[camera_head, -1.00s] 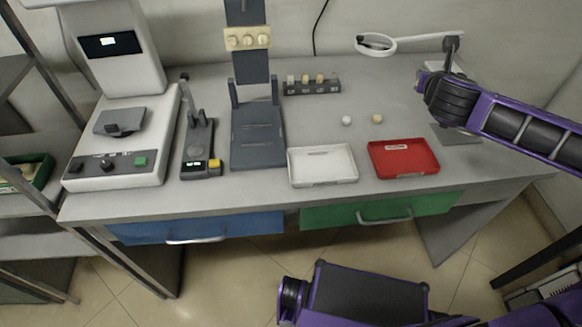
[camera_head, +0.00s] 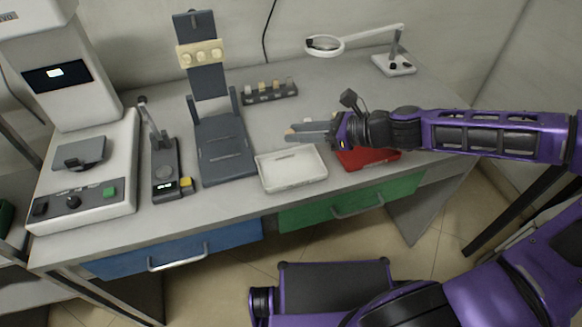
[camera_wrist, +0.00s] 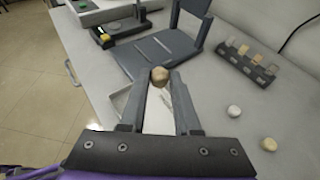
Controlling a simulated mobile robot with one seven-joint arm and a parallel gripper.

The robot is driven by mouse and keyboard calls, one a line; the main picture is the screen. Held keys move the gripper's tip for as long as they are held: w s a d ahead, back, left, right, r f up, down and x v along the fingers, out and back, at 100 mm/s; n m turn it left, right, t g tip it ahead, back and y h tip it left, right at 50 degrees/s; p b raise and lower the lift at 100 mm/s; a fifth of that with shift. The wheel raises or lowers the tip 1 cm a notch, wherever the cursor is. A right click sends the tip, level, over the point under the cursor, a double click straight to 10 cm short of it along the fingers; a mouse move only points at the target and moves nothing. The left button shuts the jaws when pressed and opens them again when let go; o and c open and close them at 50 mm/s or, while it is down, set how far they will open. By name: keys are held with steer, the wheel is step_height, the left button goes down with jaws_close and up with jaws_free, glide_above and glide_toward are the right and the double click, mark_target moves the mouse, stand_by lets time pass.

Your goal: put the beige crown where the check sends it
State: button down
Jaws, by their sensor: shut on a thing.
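My gripper (camera_head: 291,134) reaches in from the right, above the table just behind the white tray (camera_head: 291,185). In the wrist view my gripper (camera_wrist: 160,78) is shut on a small beige-brown crown (camera_wrist: 159,76) at its fingertips. The white tray lies below it, partly hidden by the fingers. A red tray (camera_head: 368,158) sits to the right, partly under my arm. A tester (camera_head: 166,180) with a small lit display and a yellow button stands left of the grey stand (camera_head: 222,150).
A white crown (camera_wrist: 234,112) and a yellowish crown (camera_wrist: 268,144) lie on the table. A dark rack (camera_head: 270,94) holds several small pieces. A large machine (camera_head: 85,180) fills the left. A magnifier lamp (camera_head: 395,64) stands at the back right.

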steer(key=b, duration=0.2)
glide_above(300, 172)
steer(key=shift+g, duration=0.3)
steer(key=f, duration=0.5)
steer(key=shift+a+f, duration=0.2)
steer(key=shift+f, duration=0.1)
steer(key=shift+f+b, duration=0.45)
steer(key=shift+f, duration=1.85)
steer(key=c, duration=0.6)
jaws_free()
steer(key=shift+f, duration=0.15)
steer(key=shift+d+r, duration=0.15)
steer(key=shift+r, duration=0.15)
steer(key=p+v, duration=0.2)
steer(key=v, duration=0.9)
steer(key=shift+s+d+r+p, duration=0.1)
steer(key=shift+s+d+p, duration=0.1)
steer(key=shift+d+p, duration=0.15)
